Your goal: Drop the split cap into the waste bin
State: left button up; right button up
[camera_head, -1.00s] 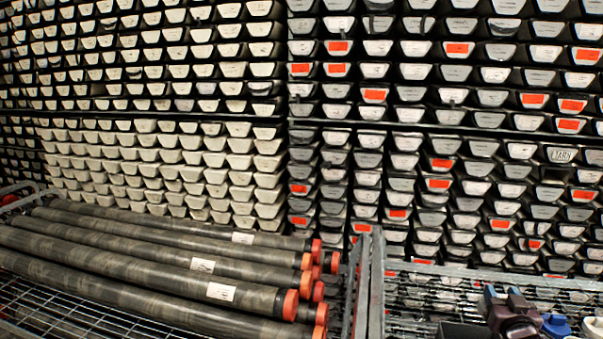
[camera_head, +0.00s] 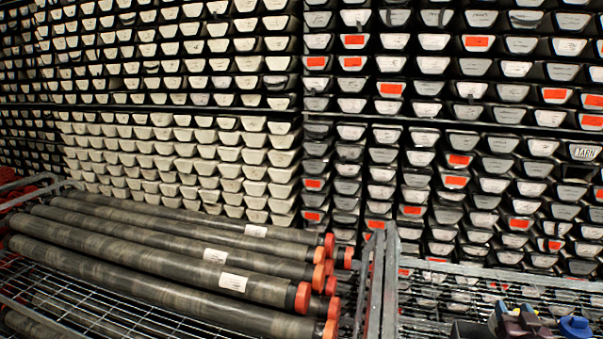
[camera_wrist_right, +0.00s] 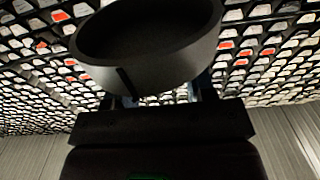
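A dark grey round cap (camera_wrist_right: 150,50) with a slit in its wall fills the upper middle of the right wrist view. I take it to be the split cap. My right gripper (camera_wrist_right: 160,97) has its fingers against the cap's near lower side, partly hidden behind it, and holds it clear of any surface. I cannot make out a waste bin in either view. My left gripper is out of view.
Dark core tubes (camera_head: 170,262) with orange end caps lie in a wire rack (camera_head: 375,285) at the left. A second wire basket (camera_head: 430,283) is at the right, with a blue round item (camera_head: 575,327) near it. Shelves of labelled trays (camera_head: 220,70) fill the back.

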jog(key=o, duration=0.4)
jog(key=v, duration=1)
jog(key=shift+s+a, duration=0.15)
jog(key=shift+s, duration=0.2)
